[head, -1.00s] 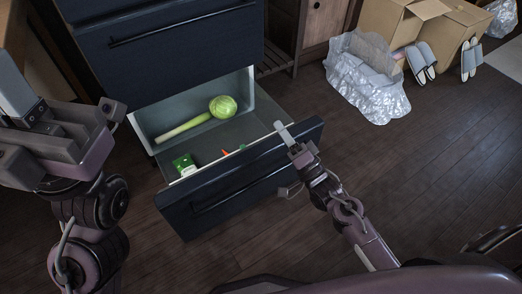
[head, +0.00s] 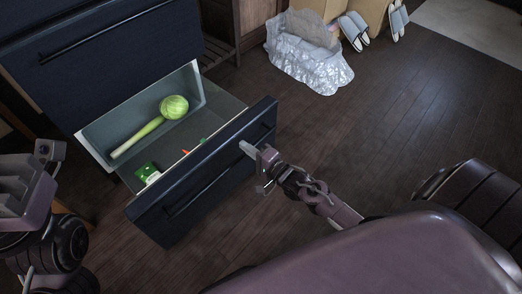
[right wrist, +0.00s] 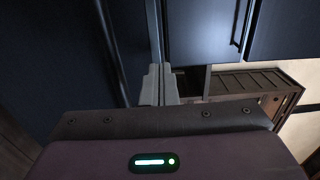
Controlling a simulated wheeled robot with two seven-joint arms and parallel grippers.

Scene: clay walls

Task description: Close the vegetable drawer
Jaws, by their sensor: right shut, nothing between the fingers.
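The vegetable drawer (head: 222,158) is the low, dark blue one, pulled well out of the cabinet. Its front has a long dark bar handle (head: 195,193). Inside lie a pale green cabbage (head: 174,107), a leek (head: 138,137), a green-and-white packet (head: 147,174) and small orange and green bits. My left gripper (head: 20,165) is partly cut off at the left edge.
A closed dark blue drawer (head: 110,50) is above the open one. A slatted wooden rack (head: 222,50) stands right of the cabinet. A crumpled plastic bag (head: 308,60) and slippers (head: 355,30) lie at the back. The wooden floor (head: 400,110) to the right is clear.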

